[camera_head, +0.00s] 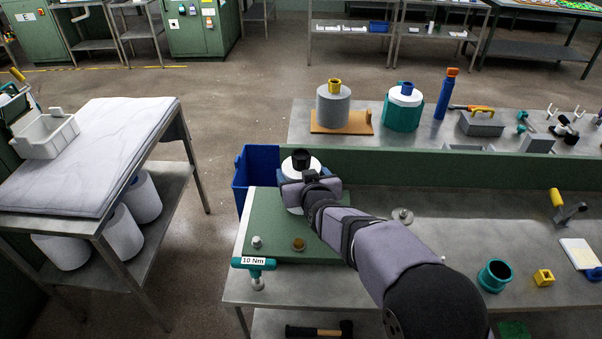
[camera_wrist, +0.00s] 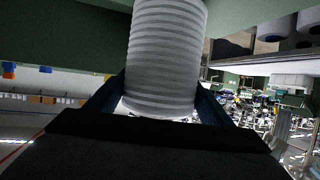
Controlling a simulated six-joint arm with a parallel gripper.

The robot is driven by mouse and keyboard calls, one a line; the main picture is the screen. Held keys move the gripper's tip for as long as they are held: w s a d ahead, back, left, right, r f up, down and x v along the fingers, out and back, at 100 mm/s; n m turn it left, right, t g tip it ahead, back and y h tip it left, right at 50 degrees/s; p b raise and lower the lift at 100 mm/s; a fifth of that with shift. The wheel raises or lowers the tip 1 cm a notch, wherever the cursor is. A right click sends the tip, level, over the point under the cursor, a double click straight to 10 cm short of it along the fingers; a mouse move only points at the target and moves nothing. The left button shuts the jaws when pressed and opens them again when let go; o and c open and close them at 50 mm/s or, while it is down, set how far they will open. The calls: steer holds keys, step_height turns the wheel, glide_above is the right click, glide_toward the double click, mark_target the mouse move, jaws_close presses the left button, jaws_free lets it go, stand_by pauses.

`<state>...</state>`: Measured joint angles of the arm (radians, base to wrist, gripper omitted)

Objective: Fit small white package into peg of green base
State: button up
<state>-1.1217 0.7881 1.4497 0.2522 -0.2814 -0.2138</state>
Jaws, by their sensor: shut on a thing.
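The small white package (camera_head: 297,168) is a white ribbed cylinder with a black collar (camera_head: 301,157) on top. It stands over the far part of the green base (camera_head: 270,218) in the head view. In the wrist view the ribbed package (camera_wrist: 165,50) fills the space between the two dark blue fingers. My gripper (camera_head: 312,182) is shut on it from the near right side. The gripper and wrist hide the package's lower part, so I cannot tell whether it sits on a peg. Two short pegs, one grey (camera_head: 257,242) and one brown (camera_head: 298,244), show on the near part of the base.
A blue bin (camera_head: 252,177) stands beyond the base at left. A teal 10 Nm tool (camera_head: 256,268) is at the near edge. A teal ring (camera_head: 495,276) and yellow block (camera_head: 543,277) lie at right. A low green wall (camera_head: 450,168) runs behind the table.

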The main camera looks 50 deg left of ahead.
steer(key=shift+d+f+b, duration=0.1)
steer(key=shift+f+b, duration=0.35)
steer(key=shift+f, duration=0.15)
stand_by(1.2)
steer(key=o, duration=0.9)
steer(key=shift+o, duration=1.4)
steer(key=shift+o, duration=0.5)
steer(key=shift+s+r, duration=0.1)
steer(key=shift+r, duration=0.1)
steer(key=v, duration=0.7)
steer(key=shift+d, duration=0.3)
steer(key=shift+s, duration=0.15)
